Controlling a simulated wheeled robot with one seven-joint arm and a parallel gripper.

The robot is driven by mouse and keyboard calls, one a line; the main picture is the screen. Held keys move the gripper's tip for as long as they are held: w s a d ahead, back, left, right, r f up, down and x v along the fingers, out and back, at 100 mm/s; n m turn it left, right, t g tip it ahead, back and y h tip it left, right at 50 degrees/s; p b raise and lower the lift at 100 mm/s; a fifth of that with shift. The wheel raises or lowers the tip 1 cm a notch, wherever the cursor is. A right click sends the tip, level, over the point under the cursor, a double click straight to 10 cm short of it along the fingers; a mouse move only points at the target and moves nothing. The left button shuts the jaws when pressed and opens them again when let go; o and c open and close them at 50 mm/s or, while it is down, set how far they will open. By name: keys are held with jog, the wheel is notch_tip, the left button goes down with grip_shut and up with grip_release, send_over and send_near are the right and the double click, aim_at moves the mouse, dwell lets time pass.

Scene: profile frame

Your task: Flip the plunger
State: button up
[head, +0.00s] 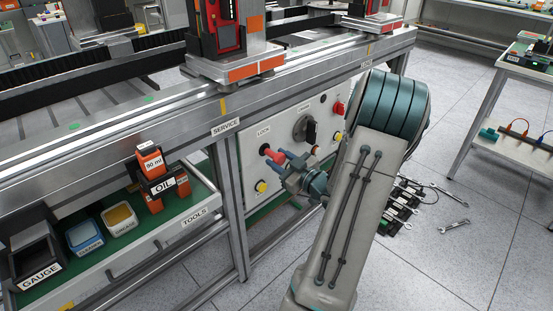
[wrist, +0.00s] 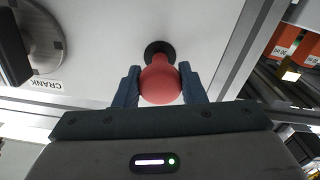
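The plunger is a red ball-shaped knob (head: 272,155) on a short stem, on the white panel under the LOCK label. In the wrist view the red knob (wrist: 160,82) sits between the two blue fingers, its stem running into a round black collar (wrist: 159,52). My gripper (head: 281,160) reaches the panel from the right in the head view. In the wrist view my gripper (wrist: 160,88) has a finger against each side of the knob, with no clear gap. The fingers' far faces are hidden.
A black crank knob (head: 305,128) is right of the plunger, with a red button (head: 338,108) and yellow buttons (head: 262,187) nearby. The frame leg (head: 230,210) and a green tool shelf (head: 120,243) stand left. Tools lie on the floor at right.

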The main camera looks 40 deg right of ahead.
jog(key=o, duration=0.4)
jog(key=shift+s, duration=0.25)
jog(key=s, duration=0.4)
jog(key=s+p, duration=0.1)
jog(key=s, duration=0.4)
jog(key=s+d+p, duration=0.1)
jog(key=s, duration=0.3)
jog(key=shift+s, duration=0.4)
jog(key=w+a+r+m+g+h+p, duration=0.1)
jog(key=w+a+r+g+h+p, duration=0.25)
jog(key=w+r+p, duration=0.45)
jog(key=w+a+r+m+g+h+p, duration=0.15)
jog(key=w+r+g+p, duration=0.35)
jog(key=r, duration=0.5)
jog(key=s+a+r+g+y+p, duration=0.1)
jog(key=s+a+r+p, duration=0.3)
jog(key=a, duration=0.4)
jog(key=s+a+r+m+g+y+p, duration=0.1)
jog(key=s+a+r+g+p, duration=0.2)
jog(key=s+a+r, duration=0.3)
jog(key=s+a+r+g+y+p, duration=0.1)
jog(key=s+a+r+p, duration=0.3)
jog(key=a, duration=0.8)
jog(key=shift+s+a+r+m+g+y+p, duration=0.25)
jog(key=shift+s+r+g+y+p, duration=0.25)
jog(key=shift+g, duration=0.35)
